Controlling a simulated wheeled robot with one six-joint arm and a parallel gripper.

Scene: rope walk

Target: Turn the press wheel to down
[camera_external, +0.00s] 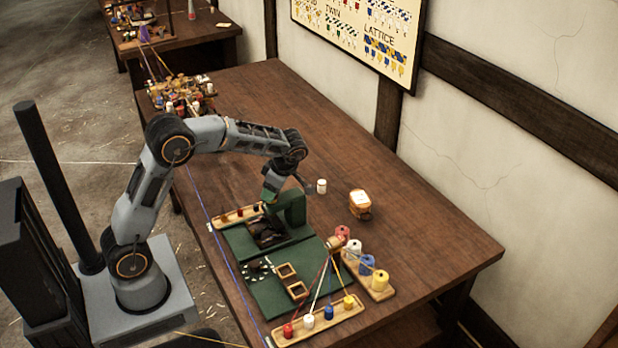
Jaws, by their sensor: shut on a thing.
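A green press (291,208) with an upright frame stands on a green base near the front edge of the table. My gripper (272,190) is at the top of the press frame, pointing down. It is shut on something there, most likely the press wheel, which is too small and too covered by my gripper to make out. Which way the wheel is turned cannot be told. Dark items (265,232) lie on the base below the frame.
A wooden rack with spools (367,265) stands right of the press, and a tray of coloured pegs (318,319) lies in front. A small white jar (321,186) and an orange-brown container (360,204) stand behind. The table's right side (440,235) is clear.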

